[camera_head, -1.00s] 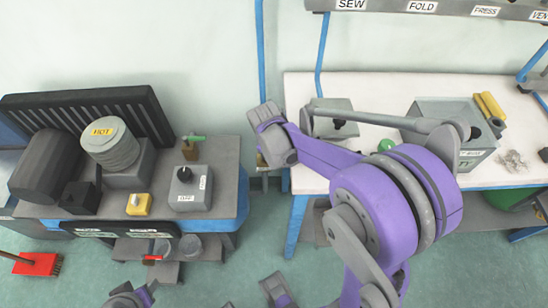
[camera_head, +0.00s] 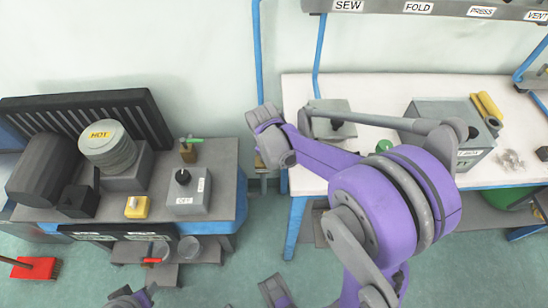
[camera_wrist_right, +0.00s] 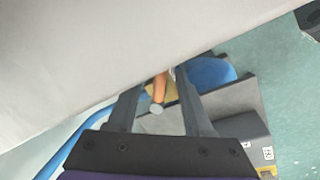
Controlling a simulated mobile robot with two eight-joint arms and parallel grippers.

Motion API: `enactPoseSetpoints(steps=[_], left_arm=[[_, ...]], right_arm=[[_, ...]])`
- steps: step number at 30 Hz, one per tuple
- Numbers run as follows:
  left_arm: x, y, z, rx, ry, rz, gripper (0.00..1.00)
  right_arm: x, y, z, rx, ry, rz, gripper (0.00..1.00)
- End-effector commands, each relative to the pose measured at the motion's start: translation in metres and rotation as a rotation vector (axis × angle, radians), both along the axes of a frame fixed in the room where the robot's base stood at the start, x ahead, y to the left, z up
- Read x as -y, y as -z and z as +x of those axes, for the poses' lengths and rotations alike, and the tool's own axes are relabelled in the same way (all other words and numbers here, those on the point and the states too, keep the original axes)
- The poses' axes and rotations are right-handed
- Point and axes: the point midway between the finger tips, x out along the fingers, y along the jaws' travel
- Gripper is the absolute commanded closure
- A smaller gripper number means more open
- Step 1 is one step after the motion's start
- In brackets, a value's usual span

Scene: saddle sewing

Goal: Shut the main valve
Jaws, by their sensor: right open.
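In the right wrist view my right gripper (camera_wrist_right: 160,78) is open. An orange handle-like piece (camera_wrist_right: 160,86) with a round grey end shows between its fingers, in front of a yellowish body; I cannot tell if the fingers touch it. In the head view a brassy piece (camera_head: 261,161) on the blue wall pipe (camera_head: 258,60) shows beside my right wrist, which hides most of that spot. I cannot make out the valve's position. A brass fitting with a green lever (camera_head: 188,148) stands on the left bench.
The left bench (camera_head: 222,165) holds a boiler marked HOT (camera_head: 108,148), a grey switch box (camera_head: 188,192) and a yellow button box (camera_head: 138,207). The white table (camera_head: 300,100) stands right of the pipe. In the wrist view a large pale surface (camera_wrist_right: 90,50) lies close to the fingers.

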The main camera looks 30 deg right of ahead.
Motion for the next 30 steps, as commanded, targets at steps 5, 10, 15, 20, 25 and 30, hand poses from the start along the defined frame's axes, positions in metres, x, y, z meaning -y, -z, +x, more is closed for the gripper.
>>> enactPoseSetpoints(steps=[5, 10, 15, 20, 25, 30], left_arm=[[0.0, -0.004, 0.0, 0.001, 0.0, 0.0, 0.5], [0.0, -0.011, 0.001, 0.003, 0.0, 0.0, 0.5], [0.0, -0.016, 0.001, 0.005, 0.0, 0.0, 0.5], [0.0, -0.018, 0.002, 0.006, 0.0, 0.0, 0.5], [0.0, -0.018, 0.002, 0.006, 0.0, 0.0, 0.5], [0.0, -0.018, 0.002, 0.006, 0.0, 0.0, 0.5]], right_arm=[[-0.004, -0.02, -0.002, 0.0, -0.001, 0.0, 0.49], [-0.01, -0.055, -0.004, 0.0, -0.002, 0.0, 0.49], [-0.016, -0.085, -0.006, 0.0, 0.0, 0.0, 0.49], [-0.019, -0.101, -0.007, 0.0, 0.0, 0.0, 0.49], [-0.02, -0.106, -0.008, 0.0, 0.0, 0.0, 0.49], [-0.019, -0.105, -0.008, 0.0, 0.0, 0.0, 0.49]])
